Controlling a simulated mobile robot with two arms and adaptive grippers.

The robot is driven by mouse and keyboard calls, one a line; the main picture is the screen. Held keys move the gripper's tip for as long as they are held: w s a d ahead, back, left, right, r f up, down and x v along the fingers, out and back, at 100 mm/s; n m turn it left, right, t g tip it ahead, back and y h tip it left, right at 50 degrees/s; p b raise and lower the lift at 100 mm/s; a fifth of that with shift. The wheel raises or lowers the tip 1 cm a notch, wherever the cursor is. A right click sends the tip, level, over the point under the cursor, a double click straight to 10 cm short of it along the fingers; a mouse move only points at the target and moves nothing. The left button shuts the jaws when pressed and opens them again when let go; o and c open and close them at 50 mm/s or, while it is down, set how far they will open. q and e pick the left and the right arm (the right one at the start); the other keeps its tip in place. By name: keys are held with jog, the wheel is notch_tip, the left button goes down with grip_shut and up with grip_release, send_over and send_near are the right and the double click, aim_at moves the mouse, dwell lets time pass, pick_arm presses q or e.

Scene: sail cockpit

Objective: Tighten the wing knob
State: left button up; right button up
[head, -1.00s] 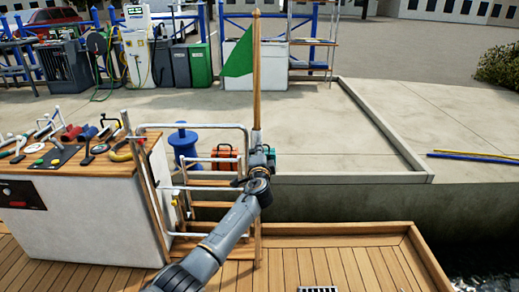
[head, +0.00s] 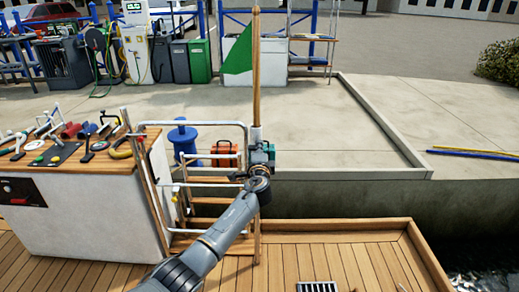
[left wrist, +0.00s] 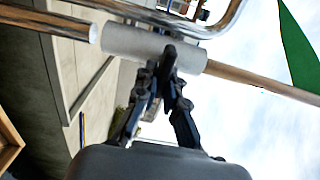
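A wooden pole (head: 256,75) with a green flag (head: 239,54) stands upright by the boat's rail. In the left wrist view the pole (left wrist: 250,80) runs through a pale sleeve (left wrist: 125,42). A small dark piece (left wrist: 169,50), seemingly the wing knob, sits at the front of this sleeve. My left gripper (left wrist: 165,68) has its fingertips drawn together on that piece; the fingers hide most of it. In the head view my left gripper (head: 261,158) is at the lower pole, and the knob cannot be made out. My right gripper is not in view.
A metal ladder rail (head: 150,165) and wooden steps (head: 210,207) stand just left of the pole. A white cabinet (head: 85,220) with several tools on its wooden top is farther left. A blue bollard (head: 183,138) and a red case (head: 224,153) stand on the quay behind.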

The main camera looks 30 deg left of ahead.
pick_arm(q)
jog(key=o, duration=0.5)
jog(key=shift+c, duration=0.2)
jog(key=v, duration=1.2)
jog(key=shift+f, duration=0.1)
